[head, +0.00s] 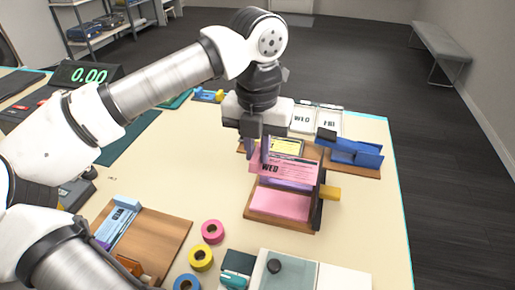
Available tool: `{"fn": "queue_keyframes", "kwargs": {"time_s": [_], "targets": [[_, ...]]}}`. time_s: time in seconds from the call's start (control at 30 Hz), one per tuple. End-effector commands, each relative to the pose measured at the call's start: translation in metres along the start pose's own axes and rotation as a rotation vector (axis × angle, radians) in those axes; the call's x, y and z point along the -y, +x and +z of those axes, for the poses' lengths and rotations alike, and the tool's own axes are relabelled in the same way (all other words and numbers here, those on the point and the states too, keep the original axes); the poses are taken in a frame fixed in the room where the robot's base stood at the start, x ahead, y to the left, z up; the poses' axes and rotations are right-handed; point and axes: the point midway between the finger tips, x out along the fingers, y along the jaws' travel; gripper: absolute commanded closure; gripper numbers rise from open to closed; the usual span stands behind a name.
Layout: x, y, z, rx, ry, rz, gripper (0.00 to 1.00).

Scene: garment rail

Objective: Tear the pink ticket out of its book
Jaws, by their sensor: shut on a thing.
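The pink ticket (290,172) shows in the head view with dark print reading "WED". It is held up at an angle above its book. My gripper (258,158) is shut on the ticket's left part, its fingers pointing down. The pink book (280,205) lies on a wooden board (252,214) below, with a dark upright piece (318,205) and a yellow-orange knob (331,193) at its right. I cannot tell whether the ticket is still joined to the book, as the join is hidden.
A blue device (352,152) on a board stands behind right. Pink (212,231) and yellow (200,258) tape rolls lie in front left, beside another board (165,238). The table's right edge area is clear.

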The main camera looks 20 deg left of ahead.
Motion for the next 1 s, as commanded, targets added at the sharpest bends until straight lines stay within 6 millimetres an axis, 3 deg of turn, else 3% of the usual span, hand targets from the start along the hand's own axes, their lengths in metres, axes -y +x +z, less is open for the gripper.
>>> {"fn": "queue_keyframes", "kwargs": {"time_s": [0.6, 1.0], "targets": [[0.000, -0.038, 0.000, 0.001, 0.001, 0.000, 1.00], [0.000, -0.039, 0.000, 0.001, 0.001, 0.000, 1.00]]}}
